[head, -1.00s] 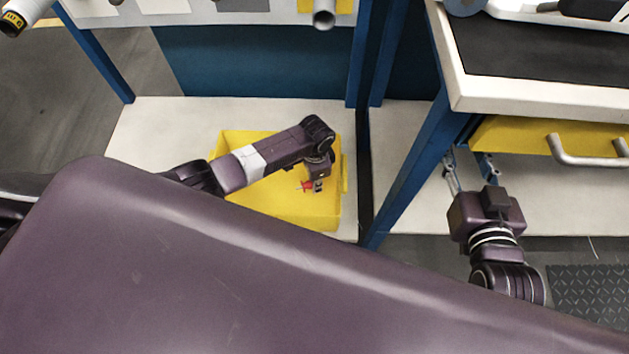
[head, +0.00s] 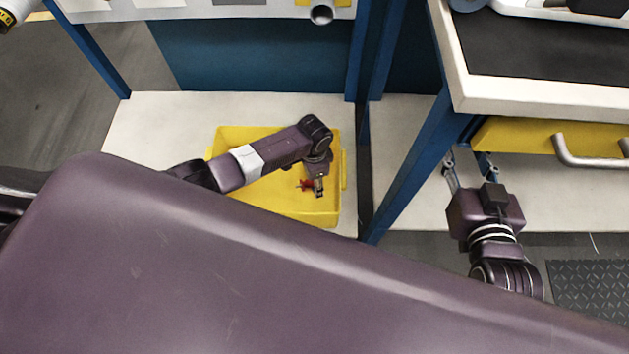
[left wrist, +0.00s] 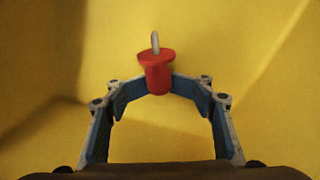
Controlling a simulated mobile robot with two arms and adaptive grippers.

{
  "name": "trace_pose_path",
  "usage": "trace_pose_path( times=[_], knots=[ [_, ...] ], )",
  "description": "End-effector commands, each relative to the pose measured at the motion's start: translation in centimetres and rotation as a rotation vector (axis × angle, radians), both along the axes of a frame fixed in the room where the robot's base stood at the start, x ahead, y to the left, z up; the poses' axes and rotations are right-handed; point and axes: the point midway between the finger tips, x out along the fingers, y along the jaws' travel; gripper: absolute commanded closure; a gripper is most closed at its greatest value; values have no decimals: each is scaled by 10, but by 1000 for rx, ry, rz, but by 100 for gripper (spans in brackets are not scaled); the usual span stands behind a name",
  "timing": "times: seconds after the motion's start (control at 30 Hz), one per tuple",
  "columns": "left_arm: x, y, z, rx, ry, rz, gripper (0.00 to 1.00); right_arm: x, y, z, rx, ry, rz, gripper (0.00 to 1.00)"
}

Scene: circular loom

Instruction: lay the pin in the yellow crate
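The pin is red with a metal point; it shows in the head view (head: 305,185) and in the left wrist view (left wrist: 157,72). My left gripper (head: 318,188) reaches down into the yellow crate (head: 343,172) near its right side. In the left wrist view the fingertips of my left gripper (left wrist: 159,86) close in on both sides of the pin, with its metal point facing away. The yellow crate fills the background there. My right gripper (head: 470,166) is away to the right, its two fingers apart and nothing between them.
The crate stands on a pale lower shelf (head: 140,135) between blue posts. A blue post (head: 408,180) stands to the right of the crate. A yellow drawer with a metal handle (head: 585,155) is above my right gripper, under a dark-topped bench (head: 540,55).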

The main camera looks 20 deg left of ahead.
Motion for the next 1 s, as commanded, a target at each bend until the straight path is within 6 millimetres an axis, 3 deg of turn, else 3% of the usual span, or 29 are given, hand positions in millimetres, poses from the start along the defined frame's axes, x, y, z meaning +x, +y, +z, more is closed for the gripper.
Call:
trace_pose_path(
  times=[0.6, 1.0],
  knots=[
    [1, -2, 69, -2, -3, -2, 62, 1, 0, 1, 0, -1, 0, 63],
    [1, -3, 76, -3, -3, -2, 62, 1, 0, 1, 0, -1, -1, 63]
  ],
)
